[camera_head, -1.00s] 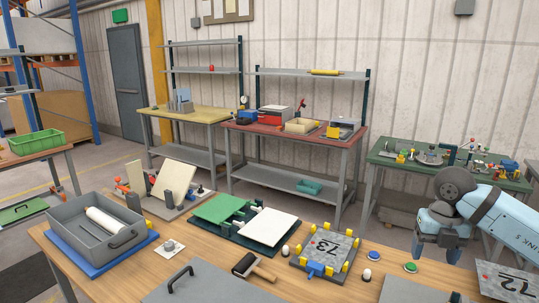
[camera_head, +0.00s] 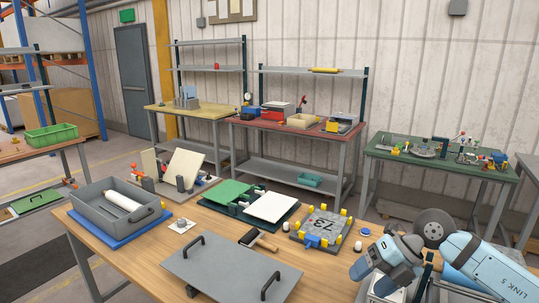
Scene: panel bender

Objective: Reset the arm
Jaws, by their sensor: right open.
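My right gripper (camera_head: 372,278) is open at the lower right, above the near edge of the wooden bench, with its fingers angled down to the left. I see nothing between its fingers. My left gripper is out of view. A panel bender with a green plate (camera_head: 228,196) and a cream panel (camera_head: 270,207) stands at the middle of the bench. The cream panel lies nearly flat. Behind it, to the left, is another fixture (camera_head: 186,170) with a tilted cream panel. My right arm hides part of the bench's right side.
A grey plate with two handles (camera_head: 230,268) lies at the front. A roller (camera_head: 258,240), a fixture marked 73 (camera_head: 322,227) and a grey tray (camera_head: 112,204) share the wooden bench. Yellow (camera_head: 205,114), red (camera_head: 275,126) and green (camera_head: 440,156) tables stand behind.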

